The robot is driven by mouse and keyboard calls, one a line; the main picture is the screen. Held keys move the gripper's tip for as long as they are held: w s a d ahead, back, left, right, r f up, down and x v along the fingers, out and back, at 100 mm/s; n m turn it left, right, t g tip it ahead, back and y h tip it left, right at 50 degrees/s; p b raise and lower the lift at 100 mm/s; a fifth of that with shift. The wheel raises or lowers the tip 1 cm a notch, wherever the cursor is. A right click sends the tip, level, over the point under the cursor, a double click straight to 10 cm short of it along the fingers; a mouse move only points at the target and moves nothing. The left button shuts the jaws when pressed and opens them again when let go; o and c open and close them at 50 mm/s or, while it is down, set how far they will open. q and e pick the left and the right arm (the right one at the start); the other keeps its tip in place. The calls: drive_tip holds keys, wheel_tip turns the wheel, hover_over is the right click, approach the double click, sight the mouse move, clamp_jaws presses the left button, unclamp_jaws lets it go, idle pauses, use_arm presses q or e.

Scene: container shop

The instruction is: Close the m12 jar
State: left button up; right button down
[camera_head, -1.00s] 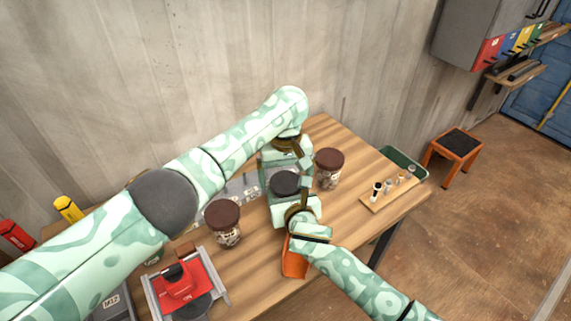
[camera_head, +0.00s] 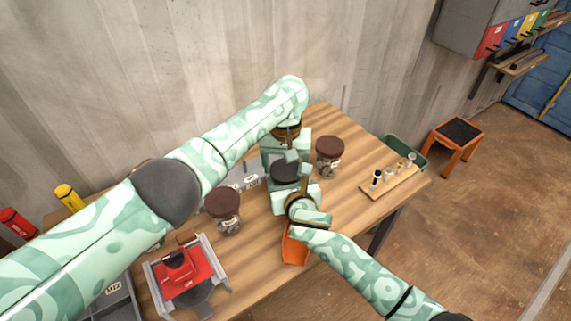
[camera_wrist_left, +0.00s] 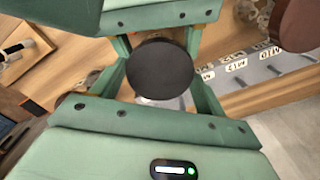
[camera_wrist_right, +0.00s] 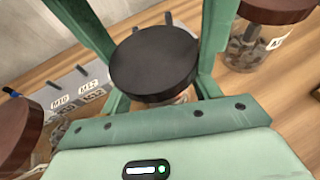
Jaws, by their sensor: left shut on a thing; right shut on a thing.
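The m12 jar, a glass jar (camera_wrist_right: 181,98) with a black lid (camera_head: 286,171), stands upright on the workbench between my grippers. Its lid shows in the left wrist view (camera_wrist_left: 160,69) and right wrist view (camera_wrist_right: 154,63); most of its glass is hidden, and I cannot read its label. My left gripper (camera_head: 291,156) reaches from the far side and appears shut on the black lid. My right gripper (camera_head: 303,186) reaches from the near side and appears shut on the jar body below. The finger contacts are partly hidden.
Brown-lidded jars stand right (camera_head: 329,155) and left (camera_head: 223,212) of my grippers. A red device (camera_head: 180,275), an orange scoop (camera_head: 295,249) and a wooden holder (camera_head: 390,184) share the bench.

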use_arm(q)
drive_tip(key=o, duration=1.1)
drive_tip(key=shift+c, duration=0.2)
drive_tip(key=shift+r, duration=2.3)
drive_tip(key=shift+c, duration=0.3)
drive_tip(key=shift+r+n, duration=0.3)
drive_tip(key=shift+r, duration=0.1)
wheel_tip(320, 180, up, 3)
drive_tip(key=n, duration=0.2)
drive_tip(key=shift+f+n, duration=0.15)
drive_tip(key=shift+n, duration=0.25)
